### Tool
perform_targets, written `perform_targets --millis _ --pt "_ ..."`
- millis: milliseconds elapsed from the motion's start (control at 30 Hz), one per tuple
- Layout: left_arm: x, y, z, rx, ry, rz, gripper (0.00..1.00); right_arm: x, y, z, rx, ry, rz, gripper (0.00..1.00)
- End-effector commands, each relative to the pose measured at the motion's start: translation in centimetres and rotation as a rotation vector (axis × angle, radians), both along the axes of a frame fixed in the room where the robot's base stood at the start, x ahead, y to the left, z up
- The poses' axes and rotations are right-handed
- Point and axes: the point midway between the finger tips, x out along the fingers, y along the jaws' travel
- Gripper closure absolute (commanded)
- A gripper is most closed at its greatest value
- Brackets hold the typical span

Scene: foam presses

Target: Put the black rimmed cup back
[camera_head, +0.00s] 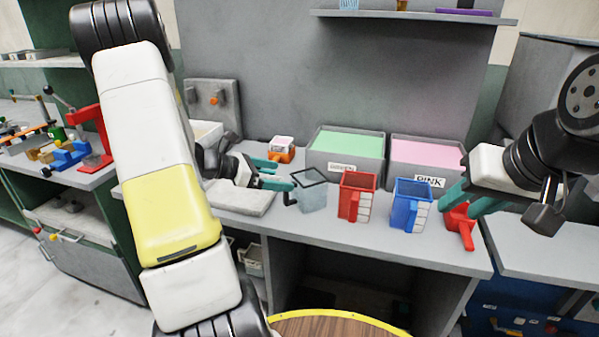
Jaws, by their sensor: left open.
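The black rimmed cup (313,196) is a clear, pale cup with a dark square rim and a dark handle on its left side. It stands on the grey counter (350,235), left of the red cup. My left gripper (287,174) has teal fingers spread apart, just left of the cup at about rim height. I see nothing between the fingers, and I cannot tell whether the lower one touches the cup. My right gripper (459,208) is at the right end of the counter, its teal fingers beside a small red object (461,226). Whether it grips this is unclear.
A red cup (351,199) and a blue cup (405,207) with white scale panels stand right of the clear cup. Behind are a green-filled bin (342,167) and a pink-filled bin labelled PINK (405,176). A small orange-and-white device (282,150) stands behind my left gripper.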

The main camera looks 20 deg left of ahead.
Motion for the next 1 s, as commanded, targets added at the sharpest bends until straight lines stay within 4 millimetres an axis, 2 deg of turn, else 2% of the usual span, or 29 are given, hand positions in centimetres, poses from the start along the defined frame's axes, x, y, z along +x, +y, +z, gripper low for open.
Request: perform_targets --millis 67,167,200,300,400,500,600,700,833,1000 --pt "-1.3 -2.8 2.4 0.097 -0.052 -0.118 0.00 0.0 0.0 0.0 0.000 0.000 0.000 0.64" --pt "-4.3 -6.9 5.4 0.282 -0.148 -0.329 0.00 0.0 0.0 0.0 0.000 0.000 0.000 0.64" --pt "-6.0 -8.5 6.5 0.366 -0.194 -0.424 0.00 0.0 0.0 0.0 0.000 0.000 0.000 0.64" --pt "-10.1 -11.4 8.8 0.585 -0.322 -0.654 0.00 0.0 0.0 0.0 0.000 0.000 0.000 0.64" --pt "-14.1 -13.1 10.6 0.805 -0.460 -0.869 0.00 0.0 0.0 0.0 0.000 0.000 0.000 0.64" --pt "-17.8 -13.7 12.0 1.031 -0.608 -1.068 0.00 0.0 0.0 0.0 0.000 0.000 0.000 0.64" --pt "-20.7 -13.5 13.2 1.250 -0.752 -1.240 0.00 0.0 0.0 0.0 0.000 0.000 0.000 0.64" --pt "-22.7 -12.9 14.2 1.439 -0.873 -1.368 0.00 0.0 0.0 0.0 0.000 0.000 0.000 0.64" --pt "-24.1 -12.2 15.0 1.610 -0.974 -1.468 0.00 0.0 0.0 0.0 0.000 0.000 0.000 0.64" --pt "-24.6 -11.7 15.4 1.692 -1.018 -1.515 0.00 0.0 0.0 0.0 0.000 0.000 0.000 0.64"
